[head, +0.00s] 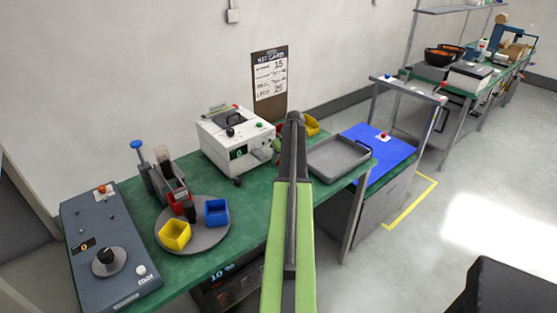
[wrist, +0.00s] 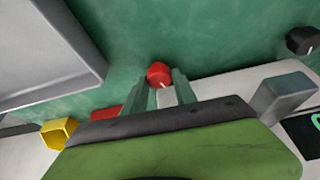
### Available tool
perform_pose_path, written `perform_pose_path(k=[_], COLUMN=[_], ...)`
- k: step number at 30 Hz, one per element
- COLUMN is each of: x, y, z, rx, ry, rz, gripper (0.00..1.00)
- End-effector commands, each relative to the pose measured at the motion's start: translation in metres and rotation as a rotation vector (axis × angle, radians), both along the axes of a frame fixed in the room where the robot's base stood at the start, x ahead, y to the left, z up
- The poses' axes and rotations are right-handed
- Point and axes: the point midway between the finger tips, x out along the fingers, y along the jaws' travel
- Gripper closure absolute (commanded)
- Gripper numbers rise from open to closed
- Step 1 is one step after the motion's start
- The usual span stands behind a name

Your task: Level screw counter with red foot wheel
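The screw counter (head: 225,143) is a white box with a green display, standing on the green bench. In the wrist view, its red foot wheel (wrist: 159,74) with a pale mark lies just at the fingertips, nearer the left finger. My gripper (wrist: 165,80) is open, with its two fingers spread and nothing clamped between them. I cannot tell whether a finger touches the wheel. A black wheel or knob (wrist: 302,40) shows at the upper right of the wrist view. In the head view my green arm hides the fingers and the red wheel.
A grey tray (head: 340,156) is right of the counter; its rim also shows in the wrist view (wrist: 75,40). A yellow bin (wrist: 60,133) is at lower left there. A round turntable (head: 205,239) with coloured bins and a blue-grey control box (head: 105,240) are left.

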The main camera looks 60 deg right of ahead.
Motion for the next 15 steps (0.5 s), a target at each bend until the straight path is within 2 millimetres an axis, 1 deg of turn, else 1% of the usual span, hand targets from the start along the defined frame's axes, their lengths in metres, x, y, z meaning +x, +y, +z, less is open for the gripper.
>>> perform_pose_path(k=[1,6,7,8,9,11,15], x=[0.0,0.0,0.0,0.0,-0.003,0.0,0.002], y=[0.0,0.0,0.0,0.0,0.014,0.007,0.004], z=[0.0,0.0,0.0,0.0,0.0,0.0,0.0], rx=[0.001,0.002,0.002,0.002,0.002,0.004,0.004], ry=[0.0,-0.001,-0.001,-0.001,0.0,0.001,0.0], rz=[0.0,0.001,0.001,0.001,0.001,0.0,-0.015], gripper=[0.75,0.98,1.0,1.0,1.0,1.0,1.0])
